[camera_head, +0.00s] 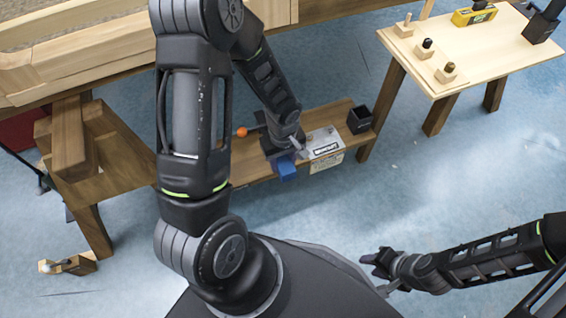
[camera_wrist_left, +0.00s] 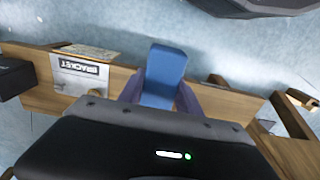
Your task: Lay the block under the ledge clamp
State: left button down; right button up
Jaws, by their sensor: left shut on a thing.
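A blue block (camera_head: 287,169) is held in my left gripper (camera_head: 283,157), at the front edge of a low wooden ledge (camera_head: 225,168). In the left wrist view the block (camera_wrist_left: 165,72) stands up between the two fingers, which press on its sides. An orange knob (camera_head: 241,131) shows just left of my left forearm over the ledge; it may belong to the clamp, whose body is mostly hidden by my arm. A grey metal plate (camera_head: 322,137) with a BRACKET label lies right of the block. My right gripper (camera_head: 378,265) hangs empty at lower right; its jaw opening is unclear.
A black open box (camera_head: 360,119) stands at the ledge's right end. A light wooden table (camera_head: 480,55) with pegged blocks is at upper right. A large wooden frame (camera_head: 90,50) lies at upper left.

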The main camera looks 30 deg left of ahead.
pick_arm(q)
jog(key=shift+w+a+f+b, duration=0.3)
jog(key=shift+a+f+b, duration=0.15)
jog(key=shift+f+b, duration=0.6)
jog(key=shift+w+a+f+b, duration=0.3)
jog(key=shift+a+f+b, duration=0.15)
jog(key=shift+f+b, duration=0.55)
jog(key=shift+w+a+f+b, duration=0.3)
jog(key=shift+a+f+b, duration=0.15)
jog(key=shift+f+b, duration=0.6)
jog(key=shift+w+a+f, duration=0.1)
jog(key=shift+w+a, duration=0.55)
jog(key=shift+a, duration=0.25)
jog(key=shift+w+a+f, duration=0.1)
jog(key=shift+w+a, duration=0.5)
jog(key=shift+a, duration=0.3)
jog(key=shift+w+a+f, duration=0.1)
jog(key=shift+w+a, duration=0.55)
jog(key=shift+a, duration=0.25)
jog(key=shift+r, duration=0.1)
jog(key=c, duration=0.7)
grip_release()
jog(key=shift+c, duration=0.2)
